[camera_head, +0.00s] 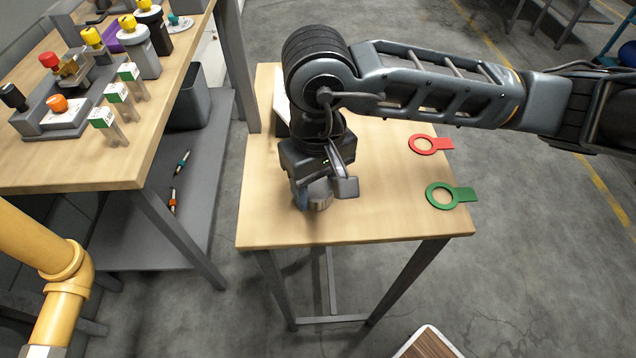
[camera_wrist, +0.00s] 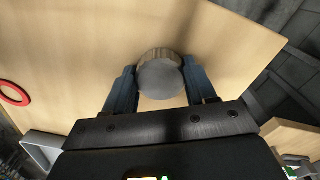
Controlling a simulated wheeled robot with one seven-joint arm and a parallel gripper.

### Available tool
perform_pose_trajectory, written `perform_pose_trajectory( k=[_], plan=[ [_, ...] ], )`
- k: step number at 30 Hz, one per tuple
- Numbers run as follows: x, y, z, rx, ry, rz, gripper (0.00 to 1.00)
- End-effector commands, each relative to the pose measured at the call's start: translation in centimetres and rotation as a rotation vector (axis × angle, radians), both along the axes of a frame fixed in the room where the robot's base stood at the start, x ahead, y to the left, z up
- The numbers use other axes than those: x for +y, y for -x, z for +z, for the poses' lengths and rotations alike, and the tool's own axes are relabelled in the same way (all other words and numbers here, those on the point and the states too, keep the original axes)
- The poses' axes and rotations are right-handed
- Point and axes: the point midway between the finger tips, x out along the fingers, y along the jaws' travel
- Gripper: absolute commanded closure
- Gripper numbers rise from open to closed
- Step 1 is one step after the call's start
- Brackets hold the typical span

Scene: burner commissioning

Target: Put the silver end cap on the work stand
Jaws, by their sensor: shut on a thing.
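The silver end cap (camera_head: 320,195) is a short round grey metal piece at the front left of the small wooden work stand (camera_head: 390,222). My gripper (camera_head: 325,192) points down over it and is shut on the cap. In the wrist view the end cap (camera_wrist: 160,78) sits between the two blue-grey fingers of my gripper (camera_wrist: 160,92), with its flat round face towards the camera. The cap is at or just above the stand top; I cannot tell whether it touches. My gripper partly hides it in the head view.
A red ring tag (camera_head: 430,145) and a green ring tag (camera_head: 450,195) lie on the stand's right side. A pale tray-like object (camera_head: 281,105) is partly hidden behind my arm. A wooden bench (camera_head: 75,170) with valves and fittings stands left. A yellow pipe (camera_head: 45,245) is at lower left.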

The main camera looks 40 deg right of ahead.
Motion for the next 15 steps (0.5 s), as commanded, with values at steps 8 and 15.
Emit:
perform_pose_trajectory(
  k=[8,15],
  plan=[
    [0.01,0.01,-0.02,0.000,0.000,0.000,0.20],
    [0.01,0.01,0.01,0.000,0.000,0.000,0.19]
  ],
)
